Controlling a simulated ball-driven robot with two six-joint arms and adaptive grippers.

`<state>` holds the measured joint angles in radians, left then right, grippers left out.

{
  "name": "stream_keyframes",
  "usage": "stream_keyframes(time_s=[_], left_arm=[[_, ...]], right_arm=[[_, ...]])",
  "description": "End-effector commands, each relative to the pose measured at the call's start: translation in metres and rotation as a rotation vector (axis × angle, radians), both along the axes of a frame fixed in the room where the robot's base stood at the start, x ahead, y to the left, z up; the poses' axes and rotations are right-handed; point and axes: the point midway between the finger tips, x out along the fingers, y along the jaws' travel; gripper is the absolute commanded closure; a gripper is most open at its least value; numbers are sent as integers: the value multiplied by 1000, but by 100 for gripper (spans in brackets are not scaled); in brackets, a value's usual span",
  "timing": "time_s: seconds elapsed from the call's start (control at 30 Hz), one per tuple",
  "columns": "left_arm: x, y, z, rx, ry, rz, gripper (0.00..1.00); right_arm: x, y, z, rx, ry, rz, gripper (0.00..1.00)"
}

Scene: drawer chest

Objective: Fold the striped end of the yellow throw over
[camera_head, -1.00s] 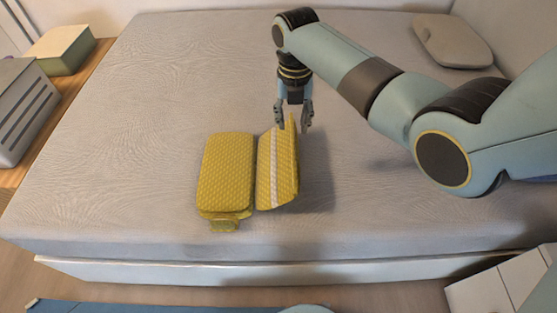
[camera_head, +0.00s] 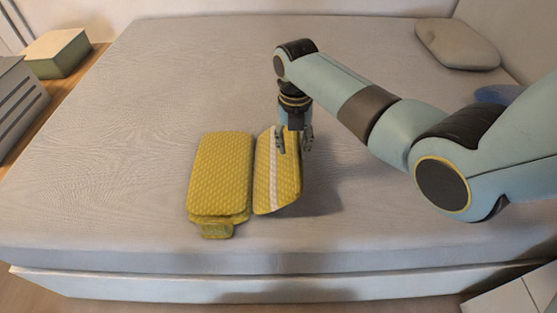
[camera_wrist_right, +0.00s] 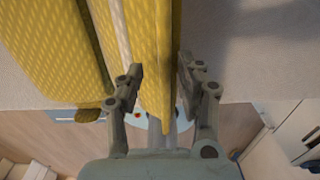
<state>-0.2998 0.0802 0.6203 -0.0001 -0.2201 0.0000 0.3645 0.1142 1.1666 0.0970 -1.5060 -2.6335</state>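The yellow throw (camera_head: 221,172) lies on the bed, its left part a thick folded stack with a small tab at the near end. Its striped end (camera_head: 264,190), with a white band, lies to the right and its right edge is raised. My right gripper (camera_head: 294,145) is at the far end of that raised edge, pointing down. In the right wrist view its fingers (camera_wrist_right: 162,72) stand apart, with the yellow edge (camera_wrist_right: 163,100) between them. A gap shows on the right side, so they do not clamp it. My left gripper is not in view.
The grey bed (camera_head: 120,130) is wide and mostly clear around the throw. A grey pillow (camera_head: 457,44) lies at the far right. A box (camera_head: 58,55) and a grey slatted item (camera_head: 18,105) stand at the left. The bed's front edge is near.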

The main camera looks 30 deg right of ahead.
Motion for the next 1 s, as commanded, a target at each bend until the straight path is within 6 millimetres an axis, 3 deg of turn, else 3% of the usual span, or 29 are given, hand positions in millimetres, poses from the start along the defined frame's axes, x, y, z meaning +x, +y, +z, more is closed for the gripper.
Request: stream_keyframes(time_s=[0.13, 0.4, 1.0], left_arm=[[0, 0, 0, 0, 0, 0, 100], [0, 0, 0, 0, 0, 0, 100], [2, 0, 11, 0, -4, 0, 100]], right_arm=[[0, 0, 1, 0, 0, 0, 66], [0, 0, 1, 1, -1, 0, 100], [10, 15, 17, -126, 78, 0, 100]])
